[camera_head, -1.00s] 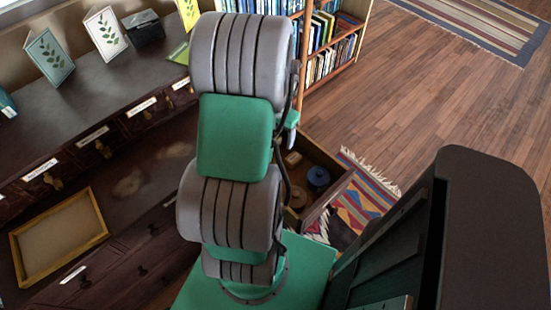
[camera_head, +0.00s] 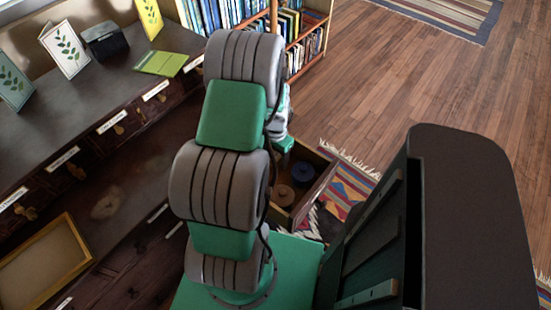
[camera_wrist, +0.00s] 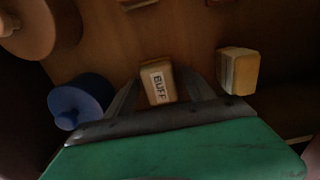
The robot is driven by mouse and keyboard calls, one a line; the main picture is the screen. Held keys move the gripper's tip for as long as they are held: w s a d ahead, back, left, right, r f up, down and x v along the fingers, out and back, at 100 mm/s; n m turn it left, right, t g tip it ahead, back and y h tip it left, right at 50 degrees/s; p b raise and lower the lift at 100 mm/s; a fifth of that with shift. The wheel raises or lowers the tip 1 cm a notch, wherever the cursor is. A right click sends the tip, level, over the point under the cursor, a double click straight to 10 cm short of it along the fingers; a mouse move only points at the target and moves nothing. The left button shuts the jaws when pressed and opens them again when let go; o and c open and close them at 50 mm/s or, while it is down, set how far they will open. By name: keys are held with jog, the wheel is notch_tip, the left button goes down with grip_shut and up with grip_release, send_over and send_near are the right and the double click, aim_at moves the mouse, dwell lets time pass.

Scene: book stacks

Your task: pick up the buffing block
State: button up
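The buffing block (camera_wrist: 157,83) is a small tan block with a white label reading "BUFF". In the wrist view it lies in the wooden drawer, between the two dark fingers of my gripper (camera_wrist: 161,78). The fingers are spread, one on each side of the block; I cannot tell whether either touches it. In the head view the open drawer (camera_head: 318,194) is right of my arm, and the block cannot be made out there. My arm hides most of my gripper in that view.
A blue round-knobbed item (camera_wrist: 80,100) lies left of my gripper, a tan round item (camera_wrist: 30,28) at upper left, and another yellowish block (camera_wrist: 238,70) at right. The dark cabinet (camera_head: 120,180) stands left of my arm. A patterned rug (camera_head: 345,185) lies beyond the drawer.

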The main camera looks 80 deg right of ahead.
aim_at(275, 156)
grip_shut()
notch_tip(275, 156, up, 10)
jog(key=shift+r+p, duration=0.1)
jog(key=shift+p, duration=0.3)
dwell(0.4)
